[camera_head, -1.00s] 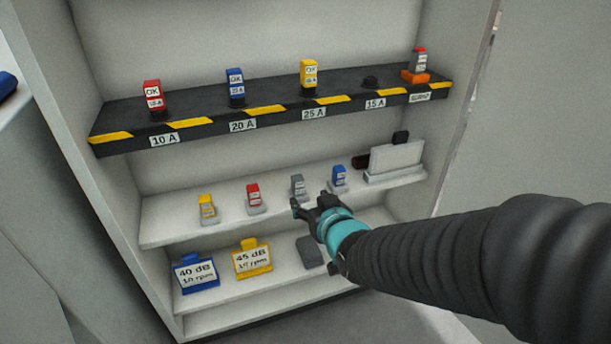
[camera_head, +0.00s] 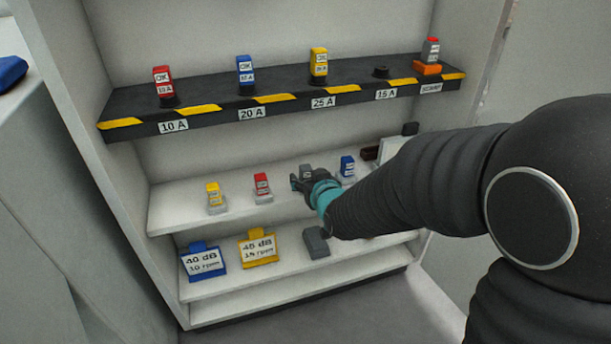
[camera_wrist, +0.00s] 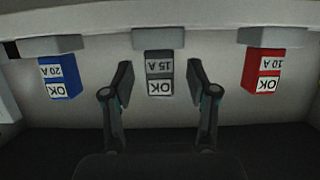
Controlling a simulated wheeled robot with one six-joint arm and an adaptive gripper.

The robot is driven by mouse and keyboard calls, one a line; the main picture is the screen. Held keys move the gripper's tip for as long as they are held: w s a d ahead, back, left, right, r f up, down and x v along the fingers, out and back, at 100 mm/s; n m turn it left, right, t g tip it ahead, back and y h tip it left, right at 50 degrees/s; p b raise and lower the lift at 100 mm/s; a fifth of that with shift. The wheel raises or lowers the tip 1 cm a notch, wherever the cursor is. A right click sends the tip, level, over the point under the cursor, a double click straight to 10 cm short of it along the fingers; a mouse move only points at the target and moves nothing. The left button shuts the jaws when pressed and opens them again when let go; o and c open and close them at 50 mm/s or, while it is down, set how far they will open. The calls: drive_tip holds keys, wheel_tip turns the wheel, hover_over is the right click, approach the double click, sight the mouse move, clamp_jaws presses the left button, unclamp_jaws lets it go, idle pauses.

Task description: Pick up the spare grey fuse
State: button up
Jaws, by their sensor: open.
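The spare grey fuse (camera_wrist: 159,72) shows in the wrist view, upside down there, with labels reading 15 A and OK. It stands in a light holder on the middle shelf; in the head view the fuse (camera_head: 306,170) is partly hidden behind my gripper. My gripper (camera_wrist: 160,78) is open, with one finger on each side of the grey fuse and a gap on both sides. In the head view my gripper (camera_head: 298,182) is right in front of the fuse. Whether the fingers reach far enough around it I cannot tell.
A red fuse (camera_head: 261,184) and a blue fuse (camera_head: 347,166) stand on either side, with a yellow fuse (camera_head: 213,194) farther left. The black upper shelf (camera_head: 215,115) hangs above with more fuses. A grey block (camera_head: 315,243) lies on the lower shelf.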

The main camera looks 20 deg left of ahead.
drive_tip(key=shift+w+a+f, duration=0.15)
drive_tip(key=shift+w+a, duration=0.05)
drive_tip(key=shift+w, duration=0.1)
clamp_jaws()
drive_tip(key=shift+r, duration=0.55)
drive_tip(key=r, duration=0.3)
drive_tip(key=shift+d+r+p, duration=0.3)
drive_tip(key=shift+r+p, duration=0.1)
drive_tip(key=d+r+p, duration=0.3)
drive_tip(key=d+r, duration=0.3)
drive_tip(key=d, duration=0.5)
